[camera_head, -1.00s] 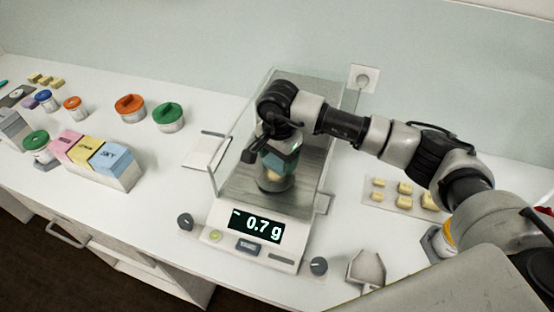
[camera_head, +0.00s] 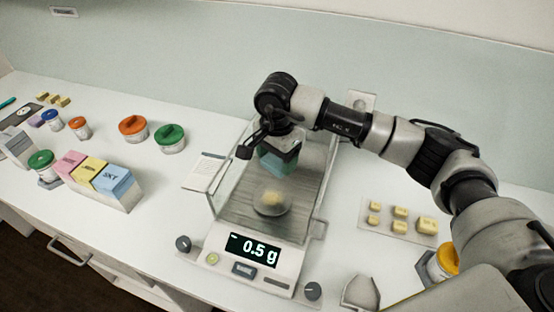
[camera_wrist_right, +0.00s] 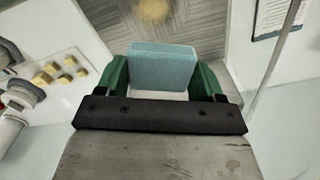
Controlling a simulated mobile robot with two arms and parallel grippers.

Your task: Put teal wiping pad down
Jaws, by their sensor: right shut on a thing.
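The teal wiping pad (camera_head: 276,162) is held in my right gripper (camera_head: 279,150), above the rear part of the balance (camera_head: 250,208). In the right wrist view the pad (camera_wrist_right: 163,68) sits between the two green fingers of the right gripper (camera_wrist_right: 163,80), which are shut on it. The balance's display (camera_head: 253,249) reads about -0.5 g. A small round dish (camera_head: 271,205) with a yellowish heap stands on the pan, in front of the pad. The pad appears raised and apart from the dish. My left gripper is not in view.
Clear glass walls (camera_head: 221,178) flank the pan. A white card (camera_head: 203,172) lies left of the balance. Pink, yellow and blue boxes (camera_head: 118,187) and several lidded jars stand further left. A tray of yellow pieces (camera_head: 388,226) lies to the right. Bare counter shows behind the card.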

